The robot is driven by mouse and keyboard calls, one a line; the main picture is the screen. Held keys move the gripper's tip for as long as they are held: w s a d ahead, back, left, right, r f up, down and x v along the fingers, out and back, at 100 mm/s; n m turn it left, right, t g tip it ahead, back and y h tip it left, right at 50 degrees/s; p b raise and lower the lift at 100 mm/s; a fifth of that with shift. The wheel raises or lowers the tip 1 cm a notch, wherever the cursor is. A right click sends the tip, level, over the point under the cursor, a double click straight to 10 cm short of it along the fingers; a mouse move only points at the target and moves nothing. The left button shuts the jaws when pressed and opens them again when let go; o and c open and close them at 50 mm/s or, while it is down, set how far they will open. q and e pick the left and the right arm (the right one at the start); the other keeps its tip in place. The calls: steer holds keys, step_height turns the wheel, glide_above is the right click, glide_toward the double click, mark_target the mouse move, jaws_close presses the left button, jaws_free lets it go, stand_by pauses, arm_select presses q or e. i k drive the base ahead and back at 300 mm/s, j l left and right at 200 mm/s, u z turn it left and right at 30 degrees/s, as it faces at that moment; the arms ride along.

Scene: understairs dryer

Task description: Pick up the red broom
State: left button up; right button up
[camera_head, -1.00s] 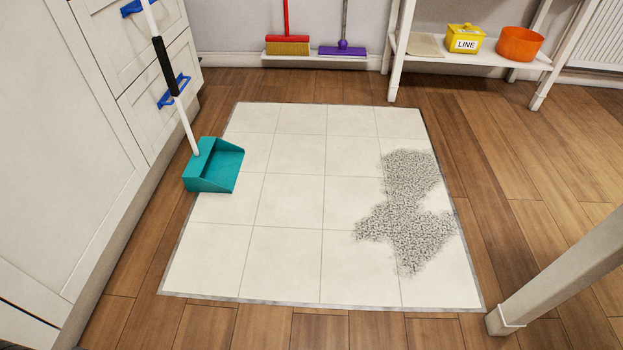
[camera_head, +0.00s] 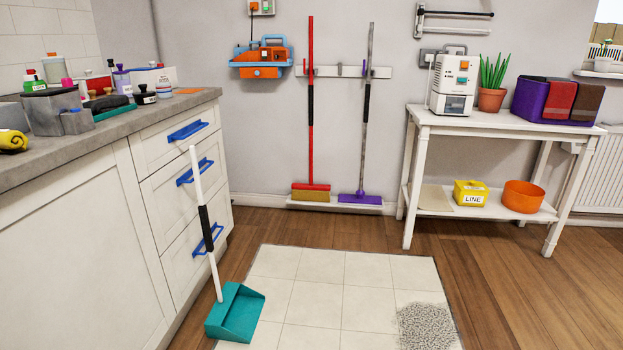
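The red broom (camera_head: 311,130) stands upright against the back wall, left of a purple broom (camera_head: 367,130). It has a long red handle with a black grip, and a red head with tan bristles (camera_head: 311,194) at the bottom, over a low white ledge (camera_head: 340,206). Its upper handle is at a white wall rack (camera_head: 345,72). Neither of my grippers is in view.
A teal dustpan (camera_head: 235,314) with an upright white handle stands at the left edge of the pale tiles (camera_head: 330,280), near the drawers (camera_head: 180,190). Grey debris (camera_head: 426,326) lies on the tiles at right. A white table (camera_head: 420,119) stands right of the brooms.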

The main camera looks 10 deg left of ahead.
mark_target(310, 192)
steer(key=i, duration=0.6)
steer(key=i+j+z, duration=0.15)
steer(key=i, duration=0.45)
steer(key=i+j, duration=0.1)
steer(key=i, duration=0.45)
